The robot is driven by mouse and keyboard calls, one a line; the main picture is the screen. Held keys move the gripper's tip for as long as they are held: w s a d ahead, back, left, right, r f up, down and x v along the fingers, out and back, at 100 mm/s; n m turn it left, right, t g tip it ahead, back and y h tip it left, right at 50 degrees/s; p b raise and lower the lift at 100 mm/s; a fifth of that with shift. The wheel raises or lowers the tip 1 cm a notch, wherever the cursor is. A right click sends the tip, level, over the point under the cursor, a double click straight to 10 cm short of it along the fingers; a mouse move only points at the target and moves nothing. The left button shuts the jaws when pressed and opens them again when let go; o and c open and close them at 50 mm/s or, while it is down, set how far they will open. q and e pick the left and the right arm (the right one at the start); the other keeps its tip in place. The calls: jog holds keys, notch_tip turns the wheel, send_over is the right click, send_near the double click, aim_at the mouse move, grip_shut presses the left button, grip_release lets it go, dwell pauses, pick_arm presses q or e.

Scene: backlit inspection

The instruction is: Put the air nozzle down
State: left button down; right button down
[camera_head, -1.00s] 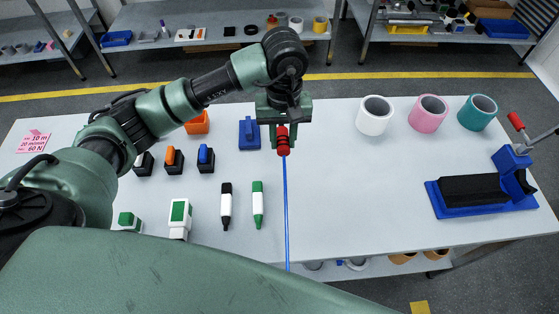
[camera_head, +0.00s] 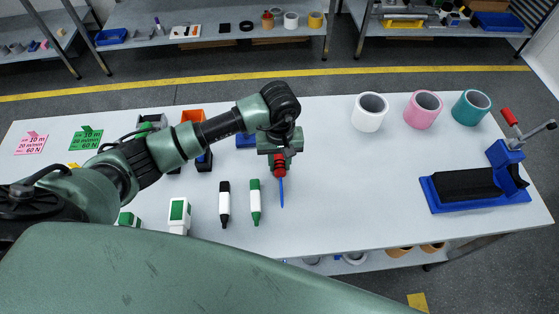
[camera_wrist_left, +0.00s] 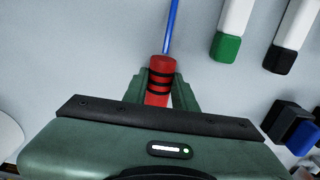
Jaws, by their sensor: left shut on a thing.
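The air nozzle (camera_head: 280,172) is red with black bands, and a thin blue tube runs from its near end toward the front of the white table (camera_head: 330,185). My left gripper (camera_head: 279,160) is shut on the red body, low over the middle of the table. In the left wrist view the nozzle (camera_wrist_left: 160,78) sits between the two green fingers, with the blue tube pointing away. I cannot tell whether the nozzle touches the tabletop. My right gripper is not in view.
A black marker (camera_head: 224,205) and a green marker (camera_head: 255,203) lie just left of the tube. White (camera_head: 369,119), pink and teal rolls stand at the back right. A blue-based clamp device (camera_head: 475,188) stands at the right. The table between is clear.

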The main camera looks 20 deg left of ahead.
pick_arm(q)
jog(key=shift+f, duration=0.1)
jog(key=c, duration=1.1)
grip_release()
